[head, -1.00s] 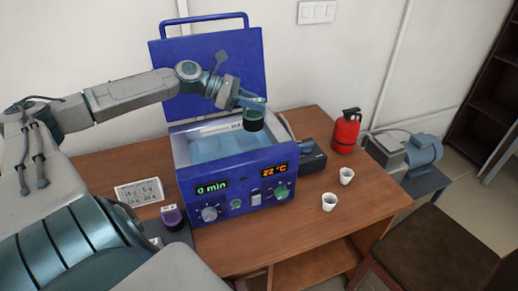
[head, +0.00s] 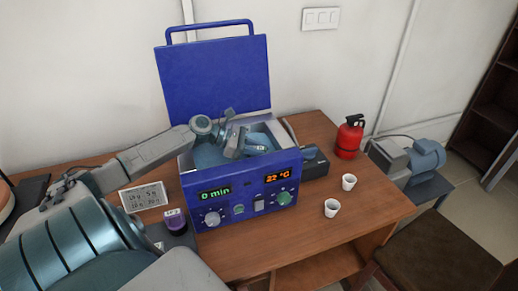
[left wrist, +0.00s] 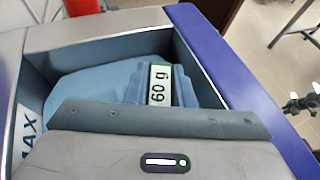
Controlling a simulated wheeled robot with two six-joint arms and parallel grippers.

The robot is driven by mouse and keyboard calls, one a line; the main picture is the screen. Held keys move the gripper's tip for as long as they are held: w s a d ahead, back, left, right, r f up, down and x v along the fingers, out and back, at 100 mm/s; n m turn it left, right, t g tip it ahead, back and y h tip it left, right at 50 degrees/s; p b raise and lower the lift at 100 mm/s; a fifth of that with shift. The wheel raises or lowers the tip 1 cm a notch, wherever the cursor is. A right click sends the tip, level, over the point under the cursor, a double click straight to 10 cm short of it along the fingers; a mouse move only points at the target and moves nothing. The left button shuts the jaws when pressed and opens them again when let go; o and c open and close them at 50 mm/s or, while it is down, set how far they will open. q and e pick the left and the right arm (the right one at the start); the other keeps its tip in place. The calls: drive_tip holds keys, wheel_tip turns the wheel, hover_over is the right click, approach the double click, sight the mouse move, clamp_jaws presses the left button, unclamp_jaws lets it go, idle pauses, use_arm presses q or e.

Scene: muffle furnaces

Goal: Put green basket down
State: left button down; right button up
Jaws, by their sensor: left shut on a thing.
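My left gripper (head: 243,143) reaches down inside the open blue box-shaped unit (head: 245,195), between its walls. It is shut on the green basket, which is mostly hidden by the gripper and walls in the head view. In the left wrist view a white "60 g" label with a green edge (left wrist: 160,85) shows between the gripper parts, over the pale blue inside of the unit. I cannot tell whether the basket touches the bottom. My right gripper is not in view.
The unit's blue lid (head: 215,80) stands open behind it. The table's front right is clear.

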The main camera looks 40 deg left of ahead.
use_arm(q)
drive_tip(key=c, duration=1.5)
unclamp_jaws()
drive_tip(key=shift+s+a+r, duration=0.15)
drive_tip(key=shift+s+a, duration=0.15)
drive_tip(key=v, duration=0.4)
drive_tip(key=shift+s+a+r, duration=0.1)
drive_tip(key=shift+r, duration=0.05)
drive_tip(key=p+v, duration=0.4)
drive_tip(key=shift+s+a+r+p, duration=0.15)
drive_tip(key=shift+r+p, duration=0.2)
drive_tip(key=shift+r, duration=0.05)
drive_tip(key=shift+p+v, duration=0.75)
drive_tip(key=shift+v, duration=0.2)
drive_tip(key=shift+s+a+f, duration=0.1)
drive_tip(key=shift+a+f, duration=0.05)
